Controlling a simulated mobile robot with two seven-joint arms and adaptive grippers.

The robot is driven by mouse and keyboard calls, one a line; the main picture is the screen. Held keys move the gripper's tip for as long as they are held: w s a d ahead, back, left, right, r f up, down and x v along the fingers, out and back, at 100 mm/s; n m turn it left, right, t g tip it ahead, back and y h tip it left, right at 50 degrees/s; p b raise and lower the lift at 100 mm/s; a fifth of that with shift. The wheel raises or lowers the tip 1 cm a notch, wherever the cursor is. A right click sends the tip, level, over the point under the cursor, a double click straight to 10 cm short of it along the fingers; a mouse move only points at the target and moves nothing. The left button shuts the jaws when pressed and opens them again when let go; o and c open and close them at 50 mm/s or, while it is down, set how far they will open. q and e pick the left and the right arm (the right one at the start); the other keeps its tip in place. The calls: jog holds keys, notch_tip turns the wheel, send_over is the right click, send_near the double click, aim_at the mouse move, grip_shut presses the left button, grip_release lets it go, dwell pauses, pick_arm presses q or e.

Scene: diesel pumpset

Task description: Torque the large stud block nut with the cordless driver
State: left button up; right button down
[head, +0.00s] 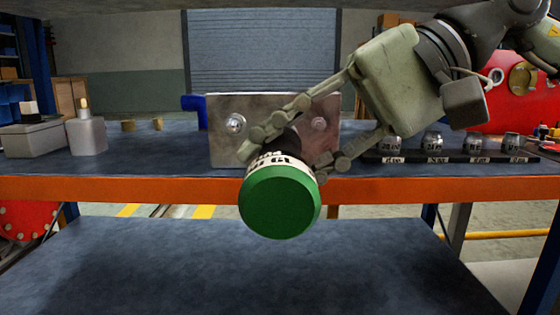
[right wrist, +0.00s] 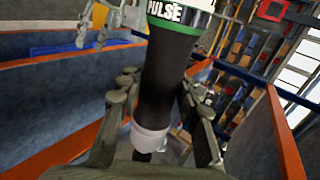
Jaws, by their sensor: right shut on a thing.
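The cordless driver (head: 279,202) has a green round end cap and a lettered white band. My right gripper (head: 290,158) is shut on the driver, with fingers on both sides of it. In the right wrist view the driver's black body (right wrist: 168,75) lies between the fingers (right wrist: 158,97). The metal stud block (head: 262,104) stands on the bench behind the driver. A nut (head: 235,123) shows at its left and another (head: 319,124) at its right. The driver's front end is hidden in the head view. Olive fingers (right wrist: 100,25), apparently my left gripper, show in the right wrist view; their opening is unclear.
The blue-topped bench (head: 170,160) has an orange front edge. Several sockets (head: 432,142) stand on a labelled rack at the right, near red machinery (head: 500,100). The lower shelf (head: 200,270) is bare.

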jog(key=shift+w+r, duration=0.1)
jog(key=shift+w, duration=0.1)
dwell(0.5)
jog(key=shift+w, duration=0.35)
jog(key=shift+s+b, duration=0.1)
jog(key=shift+b, duration=0.35)
jog(key=shift+w+r, duration=0.1)
jog(key=shift+w, duration=0.45)
dwell(1.4)
jog(key=shift+w, duration=0.15)
dwell(1.2)
